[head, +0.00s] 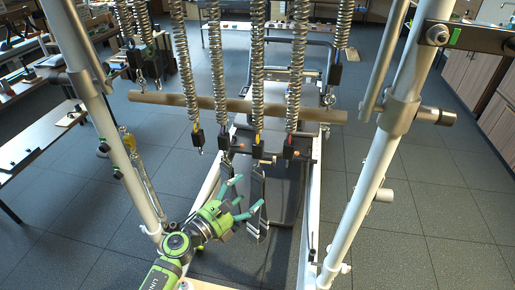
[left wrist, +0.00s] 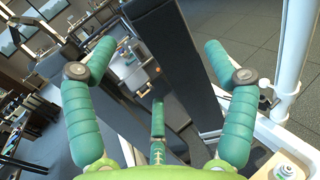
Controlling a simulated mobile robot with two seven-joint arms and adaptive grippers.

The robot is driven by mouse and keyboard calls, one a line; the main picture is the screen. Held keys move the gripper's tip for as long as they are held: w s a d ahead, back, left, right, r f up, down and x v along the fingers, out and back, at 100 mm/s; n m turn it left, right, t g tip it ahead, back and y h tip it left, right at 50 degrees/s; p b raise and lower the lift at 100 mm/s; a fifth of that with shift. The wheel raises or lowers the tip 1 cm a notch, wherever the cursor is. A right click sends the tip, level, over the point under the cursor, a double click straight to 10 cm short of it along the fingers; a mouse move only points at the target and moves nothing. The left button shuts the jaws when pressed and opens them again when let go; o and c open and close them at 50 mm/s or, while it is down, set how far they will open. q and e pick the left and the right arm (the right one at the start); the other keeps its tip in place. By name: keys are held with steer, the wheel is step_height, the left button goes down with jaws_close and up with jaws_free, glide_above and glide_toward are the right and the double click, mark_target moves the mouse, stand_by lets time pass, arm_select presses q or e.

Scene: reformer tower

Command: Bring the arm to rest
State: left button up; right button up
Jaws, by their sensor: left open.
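My left arm (head: 165,270) comes in from the bottom left of the head view, green and grey. It reaches up and to the right between the two white posts of the tower. My left gripper (head: 246,196) has its teal fingers spread, with nothing held between them. In the left wrist view the open fingers (left wrist: 160,65) stand wide apart, with dark padded panels (left wrist: 178,50) beyond them. I cannot tell the gap between the fingers and the dark strap or panel beside them. My right gripper is in neither view.
White tower posts stand left (head: 110,120) and right (head: 375,150) of the arm. Several coil springs (head: 257,70) hang above it, in front of a wooden bar (head: 160,99). A reformer frame (head: 310,220) lies behind. Open tiled floor (head: 420,220) is at right.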

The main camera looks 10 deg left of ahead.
arm_select(q)
steer(key=v, duration=0.8)
steer(key=s+a+f+n+g+y, duration=0.2)
steer(key=s+f+n+y, duration=0.1)
steer(key=f+n, duration=0.6)
steer(key=s+a+f+n+g+y, duration=0.15)
steer(key=s+f+n, duration=0.25)
steer(key=f+n, duration=0.5)
steer(key=s+a+f+n+g+y, duration=0.1)
steer(key=s+a+f+n+y, duration=0.15)
steer(key=f+n, duration=0.65)
steer(key=s+f+n+g, duration=0.3)
steer(key=s+f, duration=0.3)
steer(key=s, duration=0.4)
steer(key=s+d+f+n+g+y, duration=0.1)
steer(key=s+f+n+g, duration=0.2)
steer(key=s, duration=0.7)
steer(key=s+d+f+n+g+y, duration=0.1)
steer(key=s+f+n+g, duration=0.3)
steer(key=s+f, duration=0.6)
steer(key=n, duration=0.2)
steer(key=shift+s+f+n, duration=0.25)
steer(key=shift+s+n, duration=0.05)
